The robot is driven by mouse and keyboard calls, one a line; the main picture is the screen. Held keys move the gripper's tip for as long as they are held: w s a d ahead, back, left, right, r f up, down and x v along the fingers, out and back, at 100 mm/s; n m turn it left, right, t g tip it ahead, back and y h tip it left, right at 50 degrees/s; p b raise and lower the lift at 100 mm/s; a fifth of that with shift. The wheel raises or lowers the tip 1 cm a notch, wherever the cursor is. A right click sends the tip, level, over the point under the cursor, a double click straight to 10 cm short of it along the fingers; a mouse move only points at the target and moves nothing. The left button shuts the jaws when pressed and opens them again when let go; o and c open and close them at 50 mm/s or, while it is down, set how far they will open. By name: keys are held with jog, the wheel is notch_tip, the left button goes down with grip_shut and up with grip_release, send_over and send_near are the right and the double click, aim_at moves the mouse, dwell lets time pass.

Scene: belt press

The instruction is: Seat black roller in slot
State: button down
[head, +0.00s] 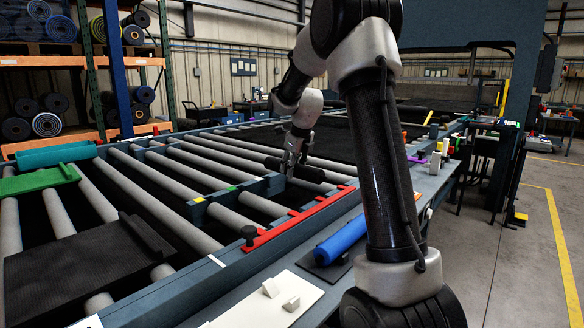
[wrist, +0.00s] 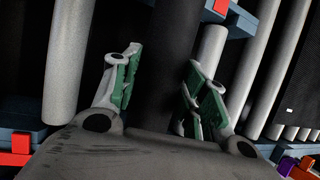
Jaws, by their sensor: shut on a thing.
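The black roller (head: 312,173) lies level at the conveyor's near side, with my gripper (head: 292,160) on it from above. In the wrist view the dark roller (wrist: 168,65) runs between the green-padded fingers of my gripper (wrist: 160,85), which is shut on it. A blue bracket rail (head: 250,187) with coloured marks passes close by the gripper. The slot itself and the roller's ends are hard to make out, so I cannot tell whether the roller touches its seat.
Grey rollers (head: 180,178) fill the conveyor bed around the gripper. A red bar (head: 295,222) with a black knob (head: 249,232) lies along the near rail. A blue roller (head: 342,240) and a white plate (head: 262,308) are on the side table.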

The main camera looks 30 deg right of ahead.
aim_at(299, 171)
notch_tip(299, 171, down, 9)
jog(key=shift+r, duration=0.2)
dwell(0.7)
jog(key=shift+f, duration=0.65)
dwell(1.1)
jog(key=c, duration=0.7)
grip_release()
jog(key=shift+s+f, duration=0.1)
jog(key=v, duration=1.2)
